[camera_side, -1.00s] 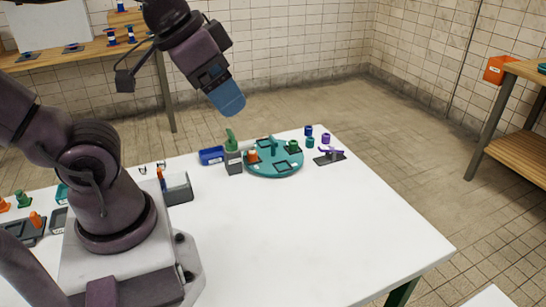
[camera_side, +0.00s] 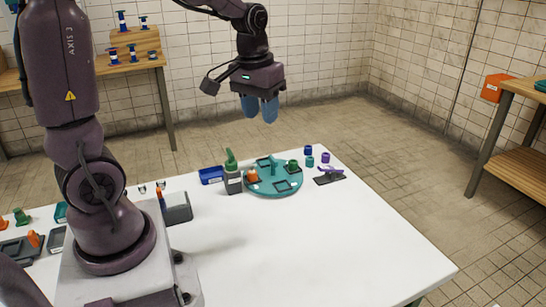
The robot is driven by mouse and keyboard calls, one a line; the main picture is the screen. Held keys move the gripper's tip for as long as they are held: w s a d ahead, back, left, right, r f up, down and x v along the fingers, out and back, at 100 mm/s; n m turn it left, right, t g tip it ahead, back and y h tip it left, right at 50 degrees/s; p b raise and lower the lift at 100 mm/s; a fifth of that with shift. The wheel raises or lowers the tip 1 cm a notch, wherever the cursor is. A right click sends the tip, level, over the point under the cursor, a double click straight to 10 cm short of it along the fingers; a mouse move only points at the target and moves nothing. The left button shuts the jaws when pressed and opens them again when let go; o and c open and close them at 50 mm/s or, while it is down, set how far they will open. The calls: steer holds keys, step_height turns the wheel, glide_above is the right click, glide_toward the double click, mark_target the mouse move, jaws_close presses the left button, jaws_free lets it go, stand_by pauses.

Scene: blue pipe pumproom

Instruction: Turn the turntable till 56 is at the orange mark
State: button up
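The turntable (camera_side: 284,188) is a teal disc near the far edge of the white table, with a raised teal piece (camera_side: 274,168) and several dark square outlines on top. An orange piece (camera_side: 253,176) stands at its left and a green piece (camera_side: 293,166) at its right. Numbers are too small to read, and I cannot make out the orange mark for certain. My gripper (camera_side: 261,109) points down, high above the turntable and apart from it. Its two blue fingers look slightly apart with nothing between them.
The table's front right is clear.

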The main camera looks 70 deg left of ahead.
mark_target(273, 158)
steer(key=w+a+f+n+g, duration=0.1)
steer(key=w+a+f+n, duration=0.45)
steer(key=a, duration=0.25)
steer(key=w+a+f+n, duration=0.5)
steer(key=a+n, duration=0.2)
steer(key=a, duration=0.2)
steer(key=shift+m, duration=0.25)
steer(key=f, duration=1.2)
steer(key=shift+s+d+f, duration=0.1)
steer(key=shift+s+f, duration=0.1)
steer(key=shift+s, duration=0.05)
jaws_close()
